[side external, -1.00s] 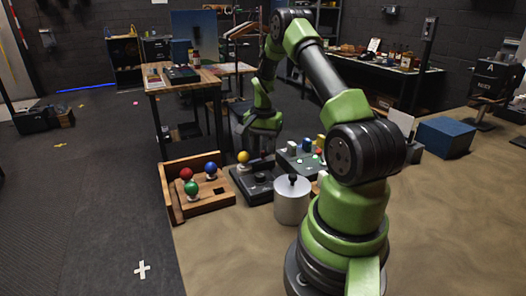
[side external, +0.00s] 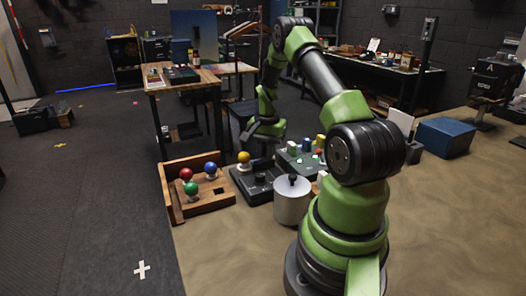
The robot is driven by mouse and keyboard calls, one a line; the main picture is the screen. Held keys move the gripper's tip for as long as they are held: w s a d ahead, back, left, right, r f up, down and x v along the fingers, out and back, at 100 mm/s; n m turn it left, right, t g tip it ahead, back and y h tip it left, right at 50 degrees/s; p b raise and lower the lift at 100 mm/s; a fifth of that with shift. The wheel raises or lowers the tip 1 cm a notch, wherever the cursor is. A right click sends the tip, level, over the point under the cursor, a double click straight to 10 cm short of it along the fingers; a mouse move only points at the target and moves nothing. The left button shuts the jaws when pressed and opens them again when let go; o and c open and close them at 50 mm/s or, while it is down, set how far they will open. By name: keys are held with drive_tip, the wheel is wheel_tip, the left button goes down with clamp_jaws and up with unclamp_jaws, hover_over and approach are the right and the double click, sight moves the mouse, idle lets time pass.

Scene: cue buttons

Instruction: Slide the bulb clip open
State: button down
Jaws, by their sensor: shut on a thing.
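A yellow bulb (side external: 243,157) stands upright at the back left of a black cue box (side external: 252,186) on the bench. My gripper (side external: 262,158) points down just right of the yellow bulb, over the back of the black box. Its jaws are shut on a small dark part there, which looks like the bulb clip; the fingers and the clip are too dark and small to show how far the clip has slid.
A wooden tray (side external: 212,205) with red (side external: 186,174), green (side external: 190,188) and blue (side external: 210,168) bulbs stands left of the box. A grey lidded canister (side external: 292,203) stands close in front. A button panel (side external: 296,164) lies right of my gripper; a blue box (side external: 445,138) is farther right.

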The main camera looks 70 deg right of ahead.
drive_tip(key=shift+s+d, duration=0.3)
drive_tip(key=shift+d, duration=0.05)
drive_tip(key=c, duration=1.1)
unclamp_jaws()
drive_tip(key=shift+c, duration=0.2)
wheel_tip(320, 180, up, 10)
